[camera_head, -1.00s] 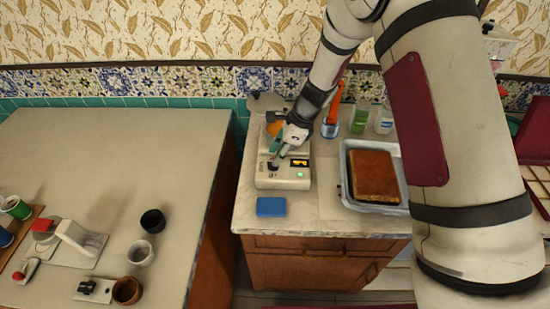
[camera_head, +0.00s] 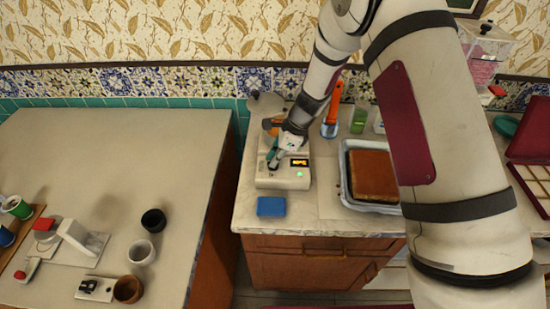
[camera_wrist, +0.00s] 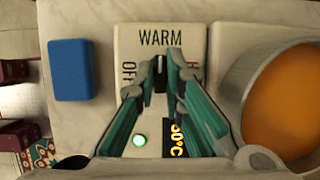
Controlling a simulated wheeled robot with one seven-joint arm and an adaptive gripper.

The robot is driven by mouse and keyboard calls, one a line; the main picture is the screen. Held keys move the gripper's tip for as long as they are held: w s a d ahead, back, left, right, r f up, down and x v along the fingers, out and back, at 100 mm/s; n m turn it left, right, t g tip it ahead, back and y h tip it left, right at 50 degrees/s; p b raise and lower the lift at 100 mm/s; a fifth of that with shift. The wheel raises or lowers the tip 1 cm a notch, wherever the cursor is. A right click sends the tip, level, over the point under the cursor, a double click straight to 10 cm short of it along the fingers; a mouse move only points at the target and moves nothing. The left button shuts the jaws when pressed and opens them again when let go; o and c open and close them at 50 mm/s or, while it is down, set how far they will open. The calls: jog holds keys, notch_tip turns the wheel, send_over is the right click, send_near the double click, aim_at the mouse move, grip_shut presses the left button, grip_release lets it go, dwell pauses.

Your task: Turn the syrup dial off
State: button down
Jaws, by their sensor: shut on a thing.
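A white heater unit (camera_head: 283,178) with a glowing green light and a small display stands on the right-hand counter. In the wrist view its panel (camera_wrist: 133,40) reads WARM at the top, OFF at the left and a red label, partly hidden, at the right. The small black dial (camera_wrist: 160,72) sits between these labels. My gripper (camera_wrist: 160,60) has its teal fingers shut on the dial. In the head view my gripper (camera_head: 272,160) is over the unit's front panel and hides the dial.
A pot of orange syrup (camera_wrist: 285,100) stands close beside the gripper. A blue block (camera_head: 271,206) lies in front of the unit. A tray (camera_head: 350,194) with a brown slab is to the right. The left table (camera_head: 110,150) has cups and small devices; its back is clear.

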jog(key=shift+w, duration=0.1)
jog(key=n+b, duration=0.1)
jog(key=n, duration=0.1)
jog(key=n+g+b, duration=0.1)
jog(key=b, duration=0.1)
jog(key=shift+w+f+n+g, duration=0.2)
jog(key=shift+n+g, duration=0.1)
jog(key=shift+n, duration=0.1)
jog(key=n+b, duration=0.2)
jog(key=n+g+b, duration=0.1)
jog(key=n, duration=0.1)
jog(key=shift+n+g+h+b, duration=0.3)
jog(key=shift+h+b, duration=0.05)
jog(key=shift+h, duration=0.05)
jog(key=n+h+b, duration=0.1)
jog(key=n, duration=0.1)
jog(key=n+g+b, duration=0.1)
jog(key=n+b, duration=0.1)
jog(key=n, duration=0.1)
jog(key=shift+a+h, duration=0.15)
jog(key=shift+h, duration=0.25)
jog(key=shift+a+r+n+g+h+b, duration=0.15)
jog(key=shift+n+h+b, duration=0.3)
jog(key=shift+n, duration=0.7)
jog(key=shift+d+f+n+g+h+b, duration=0.15)
jog(key=shift+n+h+b, duration=0.3)
jog(key=shift+n, duration=0.7)
jog(key=shift+a+r, duration=0.1)
jog(key=shift+r, duration=0.05)
